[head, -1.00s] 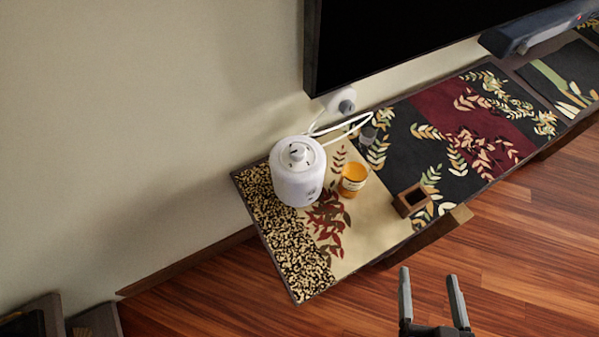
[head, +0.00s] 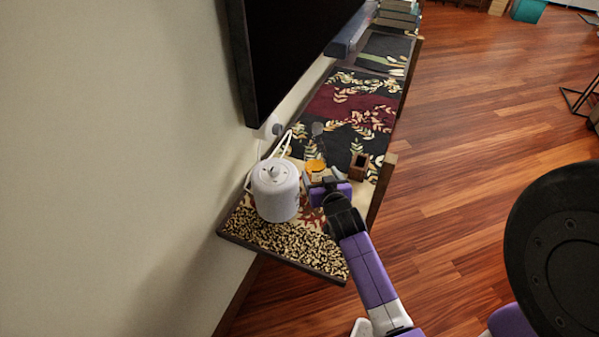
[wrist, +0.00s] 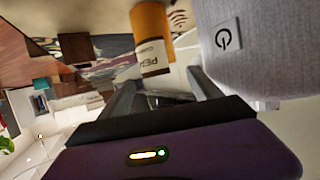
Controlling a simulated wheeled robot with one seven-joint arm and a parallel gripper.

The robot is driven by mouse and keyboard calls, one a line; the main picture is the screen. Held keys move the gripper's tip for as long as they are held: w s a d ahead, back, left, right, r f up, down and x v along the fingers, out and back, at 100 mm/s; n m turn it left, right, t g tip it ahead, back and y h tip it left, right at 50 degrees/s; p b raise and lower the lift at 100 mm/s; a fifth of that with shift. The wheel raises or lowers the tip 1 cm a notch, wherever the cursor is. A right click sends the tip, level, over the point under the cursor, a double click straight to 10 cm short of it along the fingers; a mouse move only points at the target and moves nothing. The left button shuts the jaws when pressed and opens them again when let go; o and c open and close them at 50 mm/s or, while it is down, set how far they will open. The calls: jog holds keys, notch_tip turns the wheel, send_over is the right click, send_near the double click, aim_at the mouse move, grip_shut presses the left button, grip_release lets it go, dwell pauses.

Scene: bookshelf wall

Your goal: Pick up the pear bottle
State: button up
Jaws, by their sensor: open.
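The pear bottle (head: 315,167) is a small orange container with a pale label, standing on the patterned shelf top (head: 300,250). In the wrist view the bottle (wrist: 152,45) shows its orange side and label with partly readable letters. My gripper (head: 319,184) is open beside the bottle, partly covering it in the head view. In the wrist view the two fingers of my gripper (wrist: 160,85) are apart and point toward the bottle, which appears just beyond the fingertips. I cannot tell whether they touch it.
A white kettle-like appliance (head: 275,192) stands close to the left of my gripper; its power-marked side (wrist: 228,40) is near the right finger in the wrist view. A small wooden box (head: 359,166) stands to the right. A dark screen (head: 290,50) hangs above the shelf.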

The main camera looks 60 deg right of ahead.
aim_at(315, 164)
jog(key=shift+p+x, duration=0.35)
jog(key=shift+x, duration=3.25)
jog(key=shift+c, duration=0.2)
grip_shut()
jog(key=shift+r, duration=0.2)
